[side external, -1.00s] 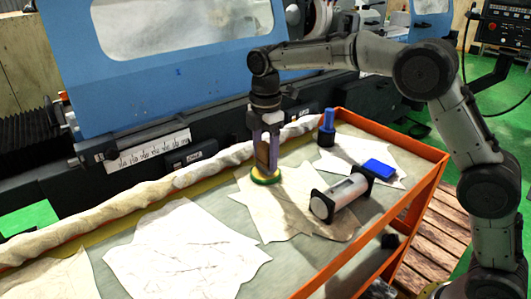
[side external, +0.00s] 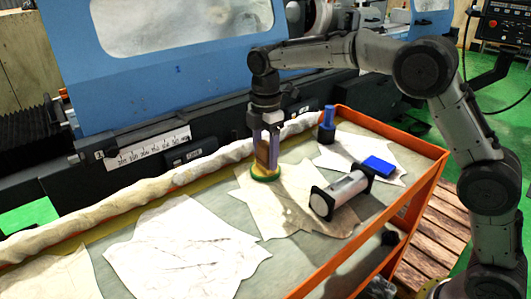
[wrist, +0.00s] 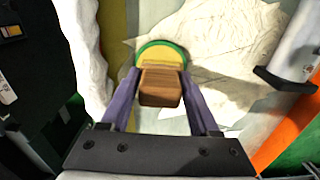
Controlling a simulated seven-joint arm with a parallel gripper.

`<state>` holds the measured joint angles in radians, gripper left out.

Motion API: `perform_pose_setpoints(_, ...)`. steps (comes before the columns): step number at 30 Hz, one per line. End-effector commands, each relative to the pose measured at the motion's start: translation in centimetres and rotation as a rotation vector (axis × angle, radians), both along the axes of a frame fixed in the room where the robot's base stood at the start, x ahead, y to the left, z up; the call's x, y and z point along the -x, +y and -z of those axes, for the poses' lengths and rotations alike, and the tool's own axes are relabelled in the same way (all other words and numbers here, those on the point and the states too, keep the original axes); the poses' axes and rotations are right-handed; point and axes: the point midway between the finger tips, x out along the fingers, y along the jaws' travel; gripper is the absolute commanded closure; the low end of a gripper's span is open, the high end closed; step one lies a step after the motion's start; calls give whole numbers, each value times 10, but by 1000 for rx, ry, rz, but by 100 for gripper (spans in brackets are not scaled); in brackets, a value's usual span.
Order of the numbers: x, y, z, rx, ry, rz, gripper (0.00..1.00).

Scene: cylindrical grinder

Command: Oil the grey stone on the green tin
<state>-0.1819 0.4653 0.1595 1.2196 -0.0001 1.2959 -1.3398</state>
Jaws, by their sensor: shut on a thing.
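A round green tin (side external: 266,178) with a yellow top stands on a paper sheet on the bench. It also shows in the wrist view (wrist: 160,45). My gripper (side external: 267,163) points down over the tin, its purple fingers shut on a brown, wood-looking block (side external: 262,150). In the wrist view the block (wrist: 160,88) sits between the fingertips (wrist: 158,80) and covers the near part of the tin. The block's lower end is at the tin's yellow top; whether it touches is hard to tell. I cannot make out a grey stone.
A light cylinder with black square ends (side external: 342,193) lies right of the tin. A rolled cloth (side external: 150,188) runs along the machine side. Paper sheets (side external: 185,255) cover the bench; its orange rim (side external: 395,130) is raised.

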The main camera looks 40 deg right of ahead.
Motion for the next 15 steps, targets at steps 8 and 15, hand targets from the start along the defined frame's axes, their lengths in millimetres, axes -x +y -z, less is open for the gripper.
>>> perform_pose_setpoints(8,-1,0,-7,0,-1,0,82)
perform_pose_setpoints(15,-1,0,-25,0,-2,0,82)
